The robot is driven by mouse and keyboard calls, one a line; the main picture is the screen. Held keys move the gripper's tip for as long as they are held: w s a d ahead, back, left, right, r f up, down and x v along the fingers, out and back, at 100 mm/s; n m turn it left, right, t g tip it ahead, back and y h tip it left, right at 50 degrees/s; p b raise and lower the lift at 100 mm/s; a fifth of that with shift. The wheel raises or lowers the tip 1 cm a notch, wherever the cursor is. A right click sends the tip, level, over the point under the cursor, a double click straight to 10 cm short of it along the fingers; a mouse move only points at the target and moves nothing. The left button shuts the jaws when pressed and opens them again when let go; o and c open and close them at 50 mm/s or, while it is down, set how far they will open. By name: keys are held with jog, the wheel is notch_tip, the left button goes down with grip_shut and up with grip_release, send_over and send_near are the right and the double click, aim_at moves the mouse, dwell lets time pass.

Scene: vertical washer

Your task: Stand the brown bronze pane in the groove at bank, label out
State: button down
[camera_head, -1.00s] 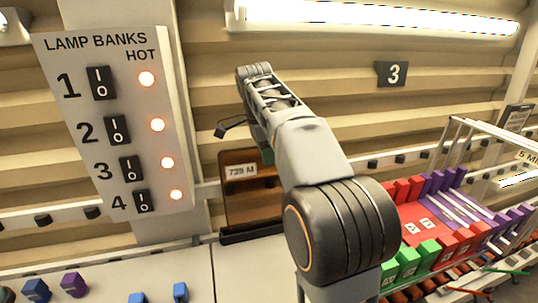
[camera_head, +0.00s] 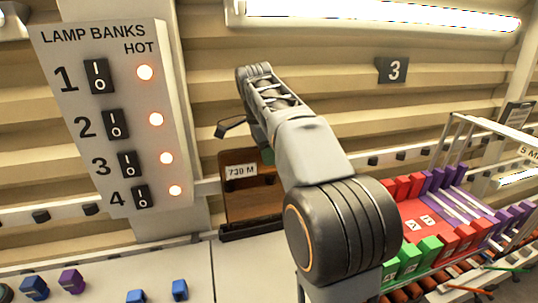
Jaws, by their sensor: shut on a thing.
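The brown bronze pane (camera_head: 245,203) stands upright against the ribbed wall, left of my arm. Its white label (camera_head: 241,170) faces out toward me and reads roughly "739 M". The pane's lower edge is at a dark grooved strip (camera_head: 236,234) on the white counter; I cannot tell how deep it sits. The right side of the pane is hidden by my arm.
A "LAMP BANKS" panel (camera_head: 105,110) with several switches and lit red lamps hangs at left. A "3" sign (camera_head: 392,70) is on the wall. A rack (camera_head: 425,215) of red, purple and green blocks stands right. Small blue clips (camera_head: 179,290) lie on the front counter.

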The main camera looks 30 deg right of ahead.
jog(key=shift+s+f+b, duration=0.1)
jog(key=shift+f+b, duration=0.45)
jog(key=shift+f, duration=0.1)
dwell(0.7)
jog(key=c, duration=1.2)
grip_release()
jog(key=shift+w+a+r+p, duration=0.15)
jog(key=shift+r+p, duration=0.1)
jog(key=shift+r, duration=1)
jog(key=shift+w+a+r+p, duration=0.15)
jog(key=shift+r+p, duration=0.15)
jog(key=shift+r, duration=0.9)
jog(key=shift+w+a+r+p, duration=0.15)
jog(key=shift+r+p, duration=0.1)
jog(key=shift+r, duration=1)
jog(key=shift+s+f, duration=0.1)
